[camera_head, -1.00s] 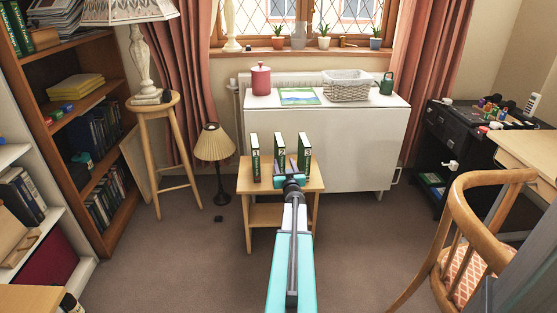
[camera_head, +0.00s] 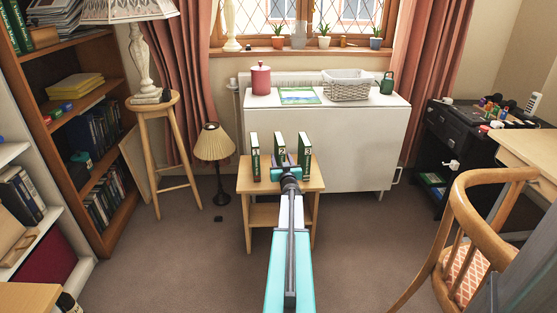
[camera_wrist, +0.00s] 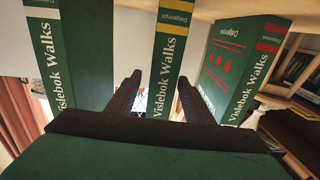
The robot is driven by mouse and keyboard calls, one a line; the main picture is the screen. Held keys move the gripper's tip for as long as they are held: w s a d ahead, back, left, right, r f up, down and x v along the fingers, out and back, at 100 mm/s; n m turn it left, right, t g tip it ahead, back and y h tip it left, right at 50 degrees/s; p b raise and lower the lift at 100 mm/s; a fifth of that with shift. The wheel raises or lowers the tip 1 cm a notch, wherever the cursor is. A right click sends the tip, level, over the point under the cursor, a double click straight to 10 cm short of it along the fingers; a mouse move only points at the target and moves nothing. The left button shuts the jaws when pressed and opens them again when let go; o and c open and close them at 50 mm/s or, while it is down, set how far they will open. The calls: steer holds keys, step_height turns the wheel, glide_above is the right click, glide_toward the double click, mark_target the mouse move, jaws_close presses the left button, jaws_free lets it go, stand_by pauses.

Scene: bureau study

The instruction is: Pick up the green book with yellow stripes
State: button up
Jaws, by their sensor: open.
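Three green books stand upright on a small wooden table (camera_head: 246,183). The middle book (camera_head: 279,152) has yellow stripes on its spine, clear in the wrist view (camera_wrist: 170,62). The left-hand book (camera_head: 254,155) shows at right in the wrist view (camera_wrist: 240,70), with red stripes and red diamonds. My gripper (camera_head: 287,165) is open at the middle book. In the wrist view its two fingers (camera_wrist: 158,90) lie to either side of that book's spine; contact cannot be told.
The outer books stand close on both sides of my gripper. A white cabinet (camera_head: 350,150) is behind the table, a small lamp (camera_head: 214,147) to its left and a wooden chair (camera_head: 455,230) to the right. Carpet is clear in front.

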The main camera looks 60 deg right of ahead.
steer(key=shift+w+d, duration=0.4)
steer(key=shift+d, duration=0.05)
stand_by(0.3)
steer(key=shift+r, duration=0.1)
jaws_close()
